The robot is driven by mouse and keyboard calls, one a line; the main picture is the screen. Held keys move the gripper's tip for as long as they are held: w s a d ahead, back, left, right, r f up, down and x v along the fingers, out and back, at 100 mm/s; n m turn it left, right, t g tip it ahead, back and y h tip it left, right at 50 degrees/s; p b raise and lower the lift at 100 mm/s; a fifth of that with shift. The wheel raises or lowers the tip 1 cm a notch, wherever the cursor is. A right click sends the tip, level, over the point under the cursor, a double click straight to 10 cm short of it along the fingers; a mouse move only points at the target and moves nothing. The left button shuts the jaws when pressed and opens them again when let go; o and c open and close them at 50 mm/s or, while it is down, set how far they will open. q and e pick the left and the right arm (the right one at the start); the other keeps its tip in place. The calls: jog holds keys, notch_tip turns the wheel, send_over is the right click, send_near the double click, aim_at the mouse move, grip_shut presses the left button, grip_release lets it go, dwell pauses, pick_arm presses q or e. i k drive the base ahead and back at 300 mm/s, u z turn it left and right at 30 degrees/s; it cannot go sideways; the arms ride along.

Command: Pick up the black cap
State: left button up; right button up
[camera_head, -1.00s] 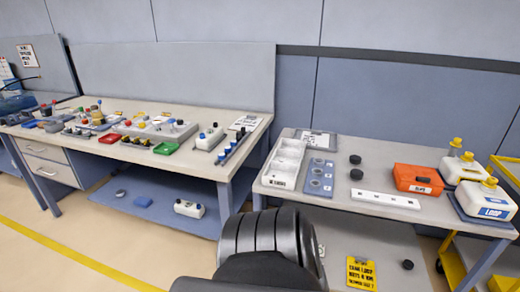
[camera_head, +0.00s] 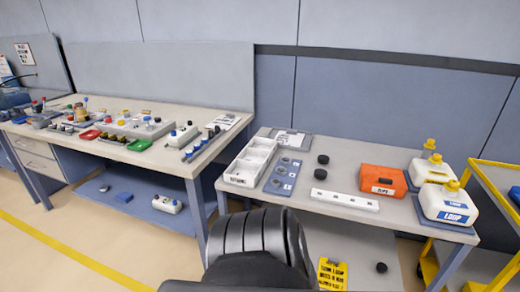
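Two round black caps lie on the right-hand table, one farther back (camera_head: 323,159) and one nearer (camera_head: 320,174). A third round black piece (camera_head: 381,267) lies low down, beside a yellow sign under the table. I cannot tell which of these is the task's cap. Neither gripper shows. Only a dark rounded part of my own body fills the bottom centre.
The right table (camera_head: 300,205) also holds a white bin (camera_head: 250,163), a white strip (camera_head: 344,200), an orange box (camera_head: 382,181) and white yellow-capped jugs (camera_head: 447,204). A yellow sign (camera_head: 332,273) stands below. A yellow cart (camera_head: 490,180) is at right. A cluttered workbench (camera_head: 170,168) is at left.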

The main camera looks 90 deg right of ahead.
aim_at(323, 160)
jog(key=k, duration=1.65)
jog(key=z, duration=1.15)
